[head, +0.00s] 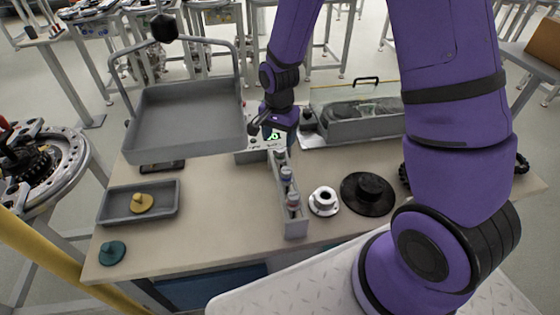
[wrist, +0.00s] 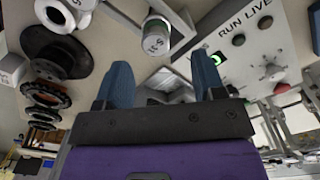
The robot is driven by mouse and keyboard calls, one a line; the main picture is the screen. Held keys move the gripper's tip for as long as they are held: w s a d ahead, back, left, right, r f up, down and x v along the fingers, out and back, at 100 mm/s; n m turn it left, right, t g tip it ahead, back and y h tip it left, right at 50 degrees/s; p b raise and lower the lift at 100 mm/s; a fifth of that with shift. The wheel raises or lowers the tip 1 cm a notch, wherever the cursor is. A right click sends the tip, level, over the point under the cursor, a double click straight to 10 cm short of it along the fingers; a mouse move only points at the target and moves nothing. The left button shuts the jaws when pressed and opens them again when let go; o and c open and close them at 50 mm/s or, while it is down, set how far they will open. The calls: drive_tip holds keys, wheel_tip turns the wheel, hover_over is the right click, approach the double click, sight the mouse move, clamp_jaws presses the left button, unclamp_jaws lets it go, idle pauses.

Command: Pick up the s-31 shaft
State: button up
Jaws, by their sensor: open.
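The s-31 shaft (wrist: 156,38) is a pale cylinder with a green band and an "S-31" label. In the wrist view it is in front of my fingertips, apart from them, next to a grey wall. My gripper (wrist: 162,72) is open, its two blue fingers apart with nothing held. In the head view a narrow grey rack (head: 294,226) holds upright shafts with pale labels, one (head: 286,174) farther and one (head: 293,200) nearer; I cannot read which is s-31. My gripper (head: 275,140) is above the rack's far end there, its fingers partly hidden.
A white flange (head: 323,201) and a black disc (head: 368,193) lie right of the rack. A control panel (wrist: 250,45) with buttons is close by my gripper. A large grey tray (head: 185,120) and a small tray (head: 112,205) with a yellow part are left.

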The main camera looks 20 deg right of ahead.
sight(280, 149)
drive_tip(key=shift+s+f, duration=0.15)
drive_tip(key=shift+f, duration=1.35)
drive_tip(key=shift+s+f, duration=0.1)
drive_tip(key=shift+f, duration=1.4)
clamp_jaws()
drive_tip(key=shift+r, duration=0.15)
